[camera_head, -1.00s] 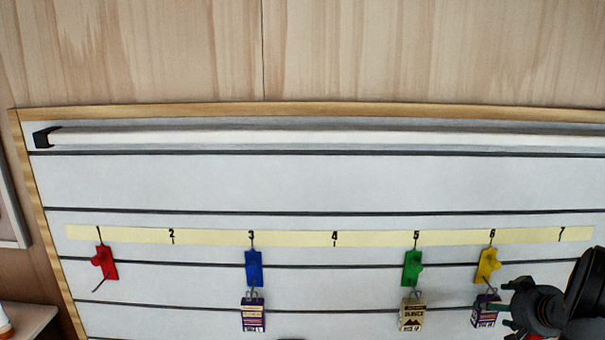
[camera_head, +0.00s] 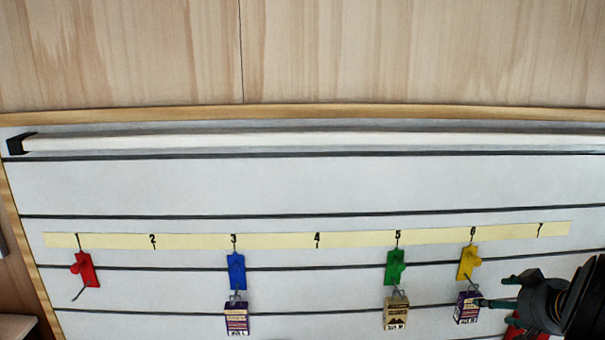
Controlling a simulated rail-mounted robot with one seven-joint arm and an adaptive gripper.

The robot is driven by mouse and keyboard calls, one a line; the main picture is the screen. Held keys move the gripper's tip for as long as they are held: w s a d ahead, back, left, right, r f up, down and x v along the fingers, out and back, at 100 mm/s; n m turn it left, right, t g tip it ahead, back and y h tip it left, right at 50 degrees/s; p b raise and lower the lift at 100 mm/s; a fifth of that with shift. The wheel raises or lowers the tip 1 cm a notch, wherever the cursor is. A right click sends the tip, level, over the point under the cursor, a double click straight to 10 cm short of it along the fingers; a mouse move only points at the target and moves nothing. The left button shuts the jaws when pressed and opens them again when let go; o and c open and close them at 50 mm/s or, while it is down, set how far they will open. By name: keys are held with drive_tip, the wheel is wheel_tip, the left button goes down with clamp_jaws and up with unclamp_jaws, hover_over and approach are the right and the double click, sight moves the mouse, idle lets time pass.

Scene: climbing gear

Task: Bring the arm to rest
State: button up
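My gripper (camera_head: 495,293) is at the lower right with its dark arm behind it. Its green fingers look apart, with nothing seen between them. One fingertip overlaps the right edge of a purple box (camera_head: 466,308) in the picture; I cannot tell whether they touch. That box hangs under the yellow hook plate (camera_head: 468,263) at number 6. Another purple box (camera_head: 236,318) hangs under the blue plate (camera_head: 237,271) at 3. A tan box (camera_head: 396,313) hangs under the green plate (camera_head: 396,267) at 5. The red plate (camera_head: 83,269) at 1 holds no box.
A white board (camera_head: 330,183) with dark horizontal lines and a wooden frame fills the lower view. A pale numbered strip (camera_head: 195,241) runs above the plates. A white bar (camera_head: 300,142) crosses the top. A red object (camera_head: 514,328) shows partly beneath my gripper.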

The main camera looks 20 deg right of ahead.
drive_tip(key=x, duration=1.1)
drive_tip(key=s+a+r+p, duration=0.2)
drive_tip(key=s+a, duration=0.1)
drive_tip(key=s, duration=0.7)
drive_tip(key=w+a+f+n+y+b, duration=0.25)
drive_tip(key=w+a+f, duration=0.25)
drive_tip(key=a, duration=0.4)
drive_tip(key=w+a+f+n+y+b, duration=0.1)
drive_tip(key=w+a+f+n+y, duration=0.25)
drive_tip(key=w+a+f, duration=0.35)
drive_tip(key=s+a+f+n+y+b, duration=0.1)
drive_tip(key=a+f+n+y, duration=0.1)
drive_tip(key=a, duration=0.8)
drive_tip(key=s+a+f+n+g+y+b, duration=0.1)
drive_tip(key=a+f+n+y+b, duration=0.1)
drive_tip(key=a+f, duration=0.5)
drive_tip(key=shift+a+n, duration=0.9)
drive_tip(key=shift+a, duration=0.6)
drive_tip(key=shift+a+f, duration=0.1)
